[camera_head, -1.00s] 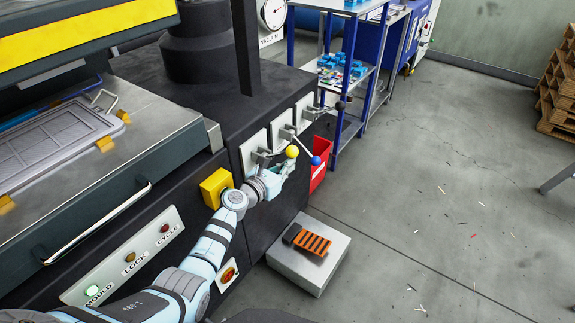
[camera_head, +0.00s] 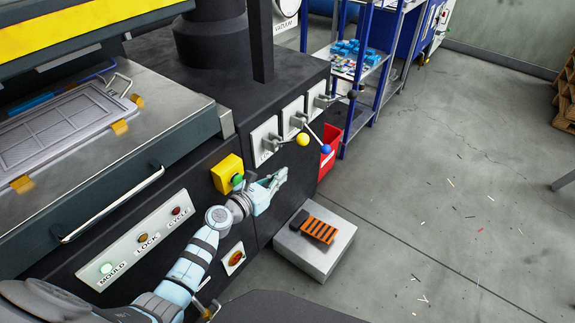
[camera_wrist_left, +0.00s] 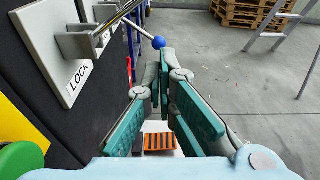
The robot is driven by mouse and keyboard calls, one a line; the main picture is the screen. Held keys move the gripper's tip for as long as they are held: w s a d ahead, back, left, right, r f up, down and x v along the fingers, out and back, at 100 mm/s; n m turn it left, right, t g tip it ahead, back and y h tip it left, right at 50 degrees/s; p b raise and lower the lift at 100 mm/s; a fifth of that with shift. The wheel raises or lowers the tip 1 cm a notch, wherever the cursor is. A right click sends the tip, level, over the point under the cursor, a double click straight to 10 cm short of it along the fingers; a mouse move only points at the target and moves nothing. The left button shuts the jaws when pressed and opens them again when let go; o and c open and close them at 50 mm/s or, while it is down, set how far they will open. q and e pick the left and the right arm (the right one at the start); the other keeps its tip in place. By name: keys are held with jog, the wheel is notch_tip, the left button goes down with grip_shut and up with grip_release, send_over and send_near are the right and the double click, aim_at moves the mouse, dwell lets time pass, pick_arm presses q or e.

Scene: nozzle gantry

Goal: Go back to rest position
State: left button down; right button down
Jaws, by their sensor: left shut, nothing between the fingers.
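My left gripper (camera_head: 283,174) is shut and empty, beside the front of the black machine (camera_head: 300,88). It is below and left of the lever with the yellow ball (camera_head: 303,139) and the lever with the blue ball (camera_head: 326,148), with a gap to both. In the left wrist view its green-padded fingers (camera_wrist_left: 165,62) meet at their tips, with the blue ball (camera_wrist_left: 159,43) just beyond them in the picture. My right gripper is not in view.
A yellow box with a green button (camera_head: 237,180) is close beside my left wrist. A panel (camera_head: 140,245) has a lit green MOULD lamp. A pale block (camera_head: 330,255) bears an orange slatted piece (camera_head: 320,230). A red bin (camera_head: 328,162) stands behind. Floor at right is mostly open.

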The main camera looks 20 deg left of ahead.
pick_arm(q)
jog(key=shift+s, duration=0.1)
dwell(0.5)
jog(key=s+a+f+m+g+y, duration=0.2)
jog(key=s+f+m+g, duration=0.1)
jog(key=s+f+m, duration=0.45)
jog(key=s+a+f+m+g+y+p, duration=0.15)
jog(key=s+f+m, duration=0.25)
jog(key=f+m, duration=0.55)
jog(key=s+a+f+m+g+y, duration=0.1)
jog(key=s+a+f+m+g, duration=0.15)
jog(key=s+f+m, duration=0.5)
jog(key=s+d+f+m+g, duration=0.1)
jog(key=s+f+m+g, duration=0.2)
jog(key=s, duration=1.2)
jog(key=s+d+f+m+g+p, duration=0.1)
jog(key=s+f+m+g, duration=0.3)
jog(key=s, duration=1.2)
notch_tip(320, 180, down, 4)
jog(key=shift+s+r+m+y, duration=0.15)
jog(key=shift+m+y, duration=0.3)
jog(key=shift+m, duration=0.5)
